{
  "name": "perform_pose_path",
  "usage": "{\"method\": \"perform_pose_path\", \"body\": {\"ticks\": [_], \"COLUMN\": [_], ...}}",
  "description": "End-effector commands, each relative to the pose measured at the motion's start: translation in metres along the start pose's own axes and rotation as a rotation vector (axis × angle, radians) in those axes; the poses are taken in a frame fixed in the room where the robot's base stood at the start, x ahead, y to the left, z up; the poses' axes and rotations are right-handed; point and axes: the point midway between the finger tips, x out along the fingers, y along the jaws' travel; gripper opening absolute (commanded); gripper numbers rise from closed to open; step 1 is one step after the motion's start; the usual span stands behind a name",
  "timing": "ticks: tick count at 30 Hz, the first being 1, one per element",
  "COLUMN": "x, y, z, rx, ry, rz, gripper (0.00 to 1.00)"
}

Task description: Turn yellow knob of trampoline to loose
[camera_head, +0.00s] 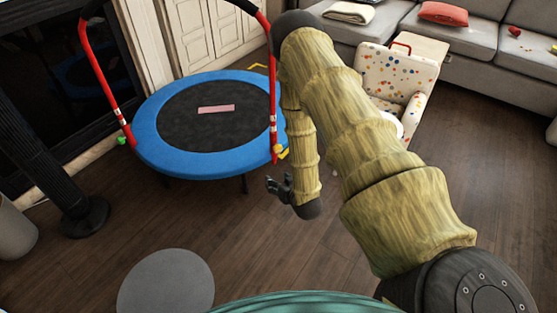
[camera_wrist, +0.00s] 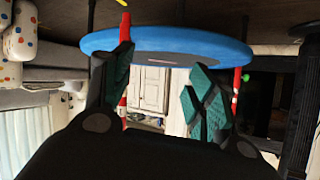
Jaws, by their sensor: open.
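The trampoline (camera_head: 152,150) has a blue rim, a black mat and a red handlebar with two posts. The yellow knob (camera_head: 282,153) is low on the right post (camera_head: 273,110) in the head view, by the rim. My gripper (camera_head: 277,187) is open and empty, just below and in front of the knob in the picture, apart from it. The wrist view is upside down; my open gripper (camera_wrist: 158,75) faces the trampoline (camera_wrist: 170,45). A small yellow piece (camera_wrist: 122,3) shows at its top edge; I cannot tell whether it is the knob. A finger partly covers the nearby post.
A green knob (camera_head: 122,141) is on the left post. A black tower fan (camera_head: 85,213) and a round grey stool (camera_head: 166,284) stand at left and front. A spotted chair (camera_head: 395,75) and grey sofa (camera_head: 465,45) are behind my arm. The wooden floor around my gripper is clear.

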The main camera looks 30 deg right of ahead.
Motion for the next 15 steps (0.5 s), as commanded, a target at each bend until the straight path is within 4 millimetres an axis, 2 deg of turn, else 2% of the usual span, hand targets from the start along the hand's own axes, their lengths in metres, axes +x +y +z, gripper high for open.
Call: {"method": "perform_pose_path", "body": {"ticks": [1, 6, 15], "x": [0.017, 0.050, 0.089], "y": [0.010, 0.036, 0.076], "z": [0.009, 0.001, -0.013], "rx": [0.007, 0.025, 0.047], "ry": [0.041, 0.178, 0.390], "rz": [-0.005, -0.026, -0.069], "gripper": [0.58, 0.58, 0.58]}}
